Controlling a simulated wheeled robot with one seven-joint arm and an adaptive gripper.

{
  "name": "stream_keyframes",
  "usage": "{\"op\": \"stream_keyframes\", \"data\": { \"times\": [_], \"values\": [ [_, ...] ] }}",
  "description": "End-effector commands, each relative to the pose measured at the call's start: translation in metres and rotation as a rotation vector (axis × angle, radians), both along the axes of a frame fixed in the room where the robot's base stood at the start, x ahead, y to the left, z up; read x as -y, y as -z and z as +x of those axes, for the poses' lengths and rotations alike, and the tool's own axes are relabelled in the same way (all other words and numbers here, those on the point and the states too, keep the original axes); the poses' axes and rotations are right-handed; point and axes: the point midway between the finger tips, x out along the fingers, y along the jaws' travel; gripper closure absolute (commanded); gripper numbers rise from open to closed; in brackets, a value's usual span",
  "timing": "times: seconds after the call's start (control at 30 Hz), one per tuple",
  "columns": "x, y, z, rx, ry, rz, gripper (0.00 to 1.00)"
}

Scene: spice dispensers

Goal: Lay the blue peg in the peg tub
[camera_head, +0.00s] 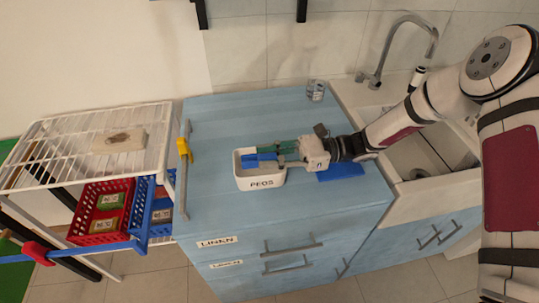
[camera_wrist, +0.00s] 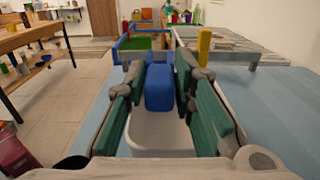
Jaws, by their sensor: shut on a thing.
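The blue peg (camera_wrist: 159,88) is held between the green finger pads of my gripper (camera_wrist: 160,92) in the wrist view. In the head view the blue peg (camera_head: 252,161) shows over the white tub. My gripper (camera_head: 276,154) is shut on it and reaches in from the right. The white peg tub (camera_head: 262,183), labelled PEGS, stands on the blue counter and also shows under the fingers in the wrist view (camera_wrist: 160,140). I cannot tell whether the peg touches the tub. Part of the tub's inside is hidden by my gripper.
A flat blue piece (camera_head: 341,172) lies on the counter below my wrist. A glass (camera_head: 316,90) stands at the back, left of the sink (camera_head: 418,155). A rail with a yellow piece (camera_head: 184,150) edges the counter's left. Beyond are a wire rack (camera_head: 60,150) and a red basket (camera_head: 100,238).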

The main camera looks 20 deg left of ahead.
Motion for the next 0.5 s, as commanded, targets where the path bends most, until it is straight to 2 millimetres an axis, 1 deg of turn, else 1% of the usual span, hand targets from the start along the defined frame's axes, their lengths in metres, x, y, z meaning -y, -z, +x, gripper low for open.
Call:
{"op": "stream_keyframes", "data": {
  "times": [0.03, 0.07, 0.1, 0.4, 0.5],
  "values": [
    [0.0, -0.0001, 0.0, 0.0, 0.0, 0.0, 0.7],
    [-0.0001, -0.0001, -0.0001, 0.0, 0.0, 0.0, 0.63],
    [0.0, -0.0001, 0.0, 0.0, 0.0, 0.0, 0.54],
    [0.0002, -0.0001, 0.0002, 0.0, 0.0, 0.0, 0.53],
    [0.0037, 0.0, 0.0027, 0.001, 0.001, 0.001, 0.53]
  ]
}}
